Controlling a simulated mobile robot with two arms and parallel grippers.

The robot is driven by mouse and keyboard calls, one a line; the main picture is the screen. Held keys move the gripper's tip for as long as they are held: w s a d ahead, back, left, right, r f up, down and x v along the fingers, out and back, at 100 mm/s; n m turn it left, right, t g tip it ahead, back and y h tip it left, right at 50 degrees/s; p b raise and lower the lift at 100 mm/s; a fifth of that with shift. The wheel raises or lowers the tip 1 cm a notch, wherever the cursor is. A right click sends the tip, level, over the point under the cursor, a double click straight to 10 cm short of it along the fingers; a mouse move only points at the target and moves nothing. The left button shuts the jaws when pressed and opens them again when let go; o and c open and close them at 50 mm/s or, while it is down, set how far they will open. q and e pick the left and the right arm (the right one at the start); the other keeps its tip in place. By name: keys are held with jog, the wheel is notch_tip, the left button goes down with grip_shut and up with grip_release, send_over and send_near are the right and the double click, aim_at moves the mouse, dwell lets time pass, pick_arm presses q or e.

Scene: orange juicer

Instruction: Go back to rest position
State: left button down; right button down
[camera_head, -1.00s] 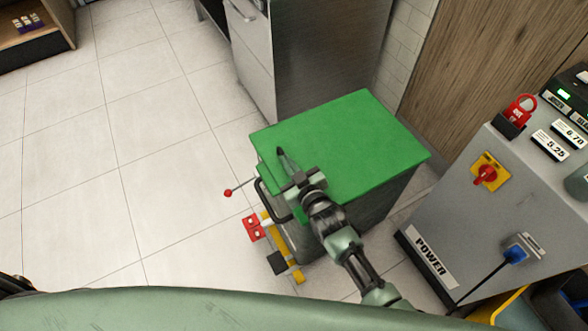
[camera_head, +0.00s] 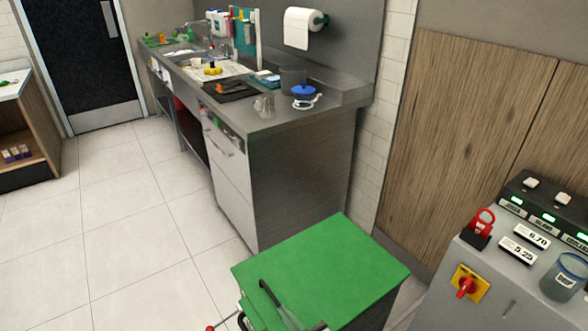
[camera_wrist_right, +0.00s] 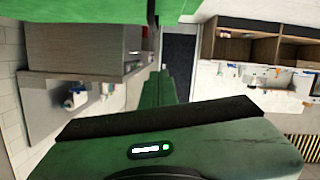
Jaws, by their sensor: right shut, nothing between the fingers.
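My right gripper (camera_head: 268,288) shows at the bottom of the head view, over the near left part of a green lid (camera_head: 335,265). It is shut and empty, with its dark fingers pointing away from me. The picture's lower edge cuts off the rest of the arm. I cannot tell the height of the fingers above the lid. In the right wrist view the closed green fingers (camera_wrist_right: 168,88) point at the dark door, with nothing held. My left gripper is not in view.
A steel counter (camera_head: 300,130) with a sink stands beyond the green lid. A grey control box (camera_head: 500,290) with a red-yellow switch (camera_head: 468,285) stands at the right. A wooden shelf unit (camera_head: 40,140) is at the far left. The tiled floor (camera_head: 130,220) between is clear.

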jog(key=s+d+r+m+g+h, duration=0.1)
jog(key=s+d+m+g+h, duration=0.7)
jog(key=s+d, duration=1.4)
notch_tip(320, 180, down, 26)
jog(key=s+d+n+g, duration=0.1)
jog(key=g, duration=0.2)
jog(key=s+d+f+g, duration=0.1)
jog(key=s+d+f, duration=0.2)
jog(key=s+f, duration=1.3)
jog(key=shift+s+f, duration=0.2)
jog(key=shift+s, duration=0.2)
